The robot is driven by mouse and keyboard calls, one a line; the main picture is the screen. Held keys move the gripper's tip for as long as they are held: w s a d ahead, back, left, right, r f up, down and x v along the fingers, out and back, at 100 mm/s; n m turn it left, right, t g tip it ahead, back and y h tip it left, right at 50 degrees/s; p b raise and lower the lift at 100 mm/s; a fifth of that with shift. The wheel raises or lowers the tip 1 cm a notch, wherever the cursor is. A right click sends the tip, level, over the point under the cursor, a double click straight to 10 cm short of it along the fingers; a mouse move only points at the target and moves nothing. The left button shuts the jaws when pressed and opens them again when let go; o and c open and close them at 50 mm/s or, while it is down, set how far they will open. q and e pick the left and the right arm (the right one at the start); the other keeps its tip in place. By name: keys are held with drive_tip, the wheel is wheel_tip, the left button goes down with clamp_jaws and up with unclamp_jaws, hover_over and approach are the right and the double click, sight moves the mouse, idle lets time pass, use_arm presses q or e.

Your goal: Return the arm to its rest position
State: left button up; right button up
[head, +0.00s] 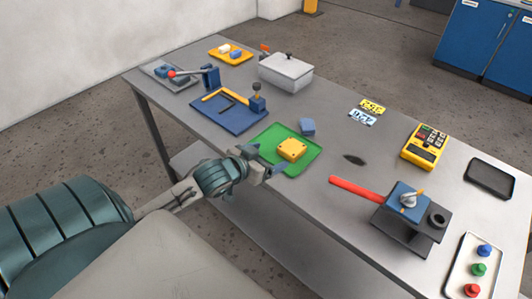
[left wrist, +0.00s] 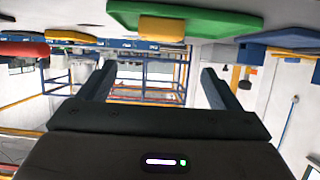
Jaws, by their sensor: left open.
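My left gripper (head: 265,162) is open and empty at the near edge of the table, beside the green mat (head: 271,137). A yellow block (head: 292,149) sits on that mat, just past the fingertips and apart from them. In the left wrist view, the two fingers (left wrist: 157,80) are spread with nothing between them. That view looks upside down, with the green mat (left wrist: 225,22) and the yellow block (left wrist: 162,28) at its top. My right gripper is not in view.
A valve with a long red handle (head: 355,188) and blue block stands on the right of the grey table (head: 330,140). A yellow meter (head: 425,145), a button panel (head: 455,275), a blue tray (head: 222,118), a lidded grey box (head: 285,75) and a red-knobbed lever (head: 190,73) also stand there.

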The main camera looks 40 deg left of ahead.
use_arm(q)
drive_tip(key=shift+s+f, duration=0.1)
idle(0.5)
drive_tip(key=s+d+f+g+y, duration=0.1)
drive_tip(key=s+d+f+g, duration=0.2)
drive_tip(key=s, duration=0.4)
drive_tip(key=s+d+f+g, duration=0.2)
drive_tip(key=s+f+g, duration=0.25)
drive_tip(key=s, duration=0.35)
drive_tip(key=s+d+f+g+y, duration=0.1)
drive_tip(key=s+d+f+g, duration=0.1)
drive_tip(key=s+f, duration=0.4)
wheel_tip(320, 180, down, 27)
drive_tip(key=s+a+g, duration=0.1)
drive_tip(key=a+g, duration=0.1)
drive_tip(key=a, duration=0.1)
drive_tip(key=s+a+f, duration=0.1)
drive_tip(key=s+f, duration=1.6)
drive_tip(key=f, duration=0.3)
drive_tip(key=shift+s+n+g, duration=0.3)
drive_tip(key=shift+s+g, duration=0.05)
drive_tip(key=shift+s, duration=0.05)
